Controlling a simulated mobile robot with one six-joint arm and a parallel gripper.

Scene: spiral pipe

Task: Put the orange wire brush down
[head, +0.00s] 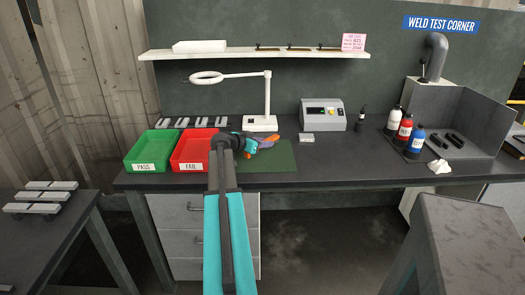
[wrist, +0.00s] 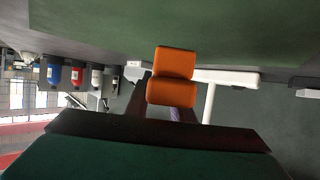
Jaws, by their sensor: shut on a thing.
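The orange wire brush (head: 267,144) is at the end of my arm, over the green mat (head: 284,163) on the bench. In the wrist view its orange part (wrist: 173,92) fills the middle, between dark fingers. My gripper (head: 260,142) is shut on the brush. The wrist view is upside down, with green surface (wrist: 250,25) along its top edge. The bristles are not clear, and I cannot tell whether the brush touches the mat.
A red FAIL tray (head: 193,165) and a green PASS tray (head: 147,166) stand left of the mat. A white lamp (head: 262,123) stands behind it. A small block (head: 307,137), a grey device (head: 323,114) and several bottles (head: 403,129) are to the right. Bench between mat and bottles is mostly clear.

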